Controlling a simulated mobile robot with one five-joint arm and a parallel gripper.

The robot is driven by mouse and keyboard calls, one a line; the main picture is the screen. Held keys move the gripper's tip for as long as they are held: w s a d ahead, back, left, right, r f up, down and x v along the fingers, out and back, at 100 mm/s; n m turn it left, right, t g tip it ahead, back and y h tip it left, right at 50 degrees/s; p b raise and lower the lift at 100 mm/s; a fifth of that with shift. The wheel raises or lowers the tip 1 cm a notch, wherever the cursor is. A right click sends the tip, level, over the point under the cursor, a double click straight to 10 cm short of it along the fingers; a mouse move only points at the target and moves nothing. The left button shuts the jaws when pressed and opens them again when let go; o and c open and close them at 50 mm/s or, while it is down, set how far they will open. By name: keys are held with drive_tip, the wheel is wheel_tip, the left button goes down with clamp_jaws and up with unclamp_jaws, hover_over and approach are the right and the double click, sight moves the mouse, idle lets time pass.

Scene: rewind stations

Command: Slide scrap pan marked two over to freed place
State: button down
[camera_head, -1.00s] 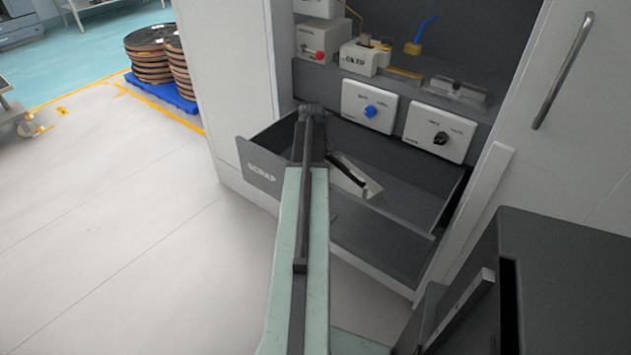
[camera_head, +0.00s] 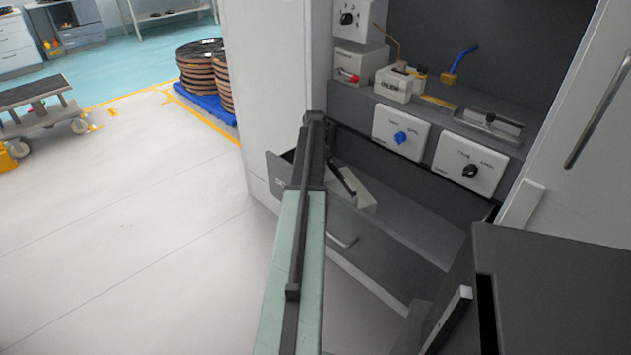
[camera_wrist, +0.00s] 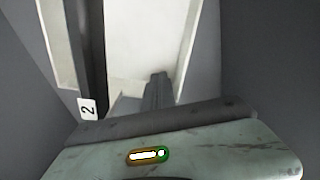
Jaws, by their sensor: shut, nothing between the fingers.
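The scrap pan (camera_head: 359,196) is a pale shallow tray with a dark bar along it, lying in the open dark drawer (camera_head: 425,262), near its left end. In the wrist view the pan (camera_wrist: 140,40) fills the upper middle, and a white tag marked 2 (camera_wrist: 87,109) sits at the near end of the dark bar. My gripper (camera_wrist: 158,78) is shut and empty, its fingers pointing over the pale pan floor, right of the bar. I cannot tell whether they touch the pan. In the head view my arm hides the gripper and part of the pan.
The drawer floor right of the pan is clear. A dark cabinet (camera_head: 560,285) stands close at front right. Open floor lies left, with spools (camera_head: 200,72) on a blue pallet.

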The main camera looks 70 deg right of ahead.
drive_tip(key=s+a, duration=0.1)
drive_tip(key=s, duration=0.1)
drive_tip(key=s+a, duration=0.1)
drive_tip(key=shift+s+a, duration=0.2)
drive_tip(key=shift+s, duration=0.15)
wheel_tip(320, 180, up, 10)
drive_tip(key=p, duration=1)
drive_tip(key=shift+d, duration=0.25)
drive_tip(key=shift+w, duration=0.1)
